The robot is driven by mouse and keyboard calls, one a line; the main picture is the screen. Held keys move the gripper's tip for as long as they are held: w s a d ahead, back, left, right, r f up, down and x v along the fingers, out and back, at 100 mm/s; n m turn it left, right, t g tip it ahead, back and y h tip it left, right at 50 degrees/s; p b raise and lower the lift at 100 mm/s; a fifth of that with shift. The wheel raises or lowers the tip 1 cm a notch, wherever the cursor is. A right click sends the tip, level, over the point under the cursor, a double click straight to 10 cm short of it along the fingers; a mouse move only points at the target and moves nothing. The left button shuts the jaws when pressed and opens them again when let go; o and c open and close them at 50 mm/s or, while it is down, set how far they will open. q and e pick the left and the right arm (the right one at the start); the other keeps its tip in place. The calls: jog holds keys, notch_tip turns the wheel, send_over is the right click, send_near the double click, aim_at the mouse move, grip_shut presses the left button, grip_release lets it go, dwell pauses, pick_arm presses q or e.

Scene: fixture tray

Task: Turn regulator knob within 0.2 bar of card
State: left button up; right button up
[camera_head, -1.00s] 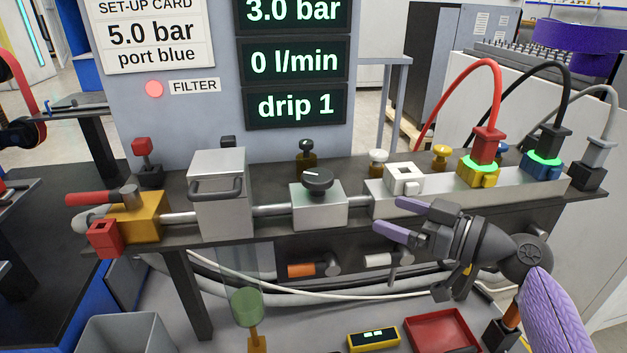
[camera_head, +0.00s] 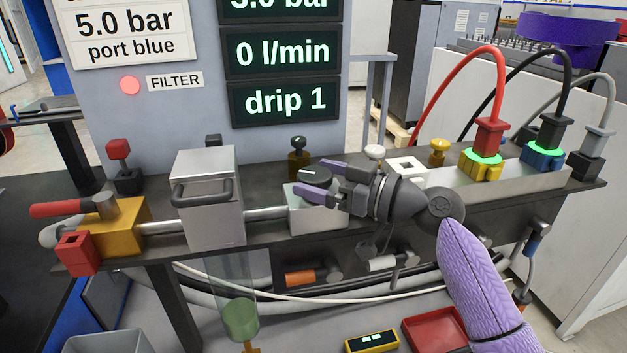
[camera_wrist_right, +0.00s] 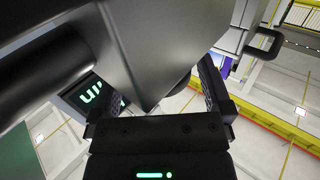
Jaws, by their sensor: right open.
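The set-up card (camera_head: 135,35) on the panel reads 5.0 bar, port blue. The top display line (camera_head: 281,6) is cut by the picture edge; its first digit is not clear, but it ends in .0 bar. The black regulator knob (camera_head: 316,174) with a white mark sits on a silver block (camera_head: 318,217) on the bench rail. My right gripper (camera_head: 309,177) is open, its purple fingers at the knob's height and overlapping it in the head view; contact cannot be told. In the right wrist view, grey shapes fill the space past the open fingers (camera_wrist_right: 160,112). My left gripper is not in view.
A silver box with a handle (camera_head: 208,195) stands left of the regulator, and a yellow valve with a red lever (camera_head: 112,222) further left. A white block (camera_head: 407,170) and cabled yellow (camera_head: 483,165) and blue (camera_head: 543,155) ports are right. A red tray (camera_head: 437,330) lies below.

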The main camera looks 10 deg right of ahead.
jog(key=shift+w+a, duration=0.35)
jog(key=shift+a, duration=0.1)
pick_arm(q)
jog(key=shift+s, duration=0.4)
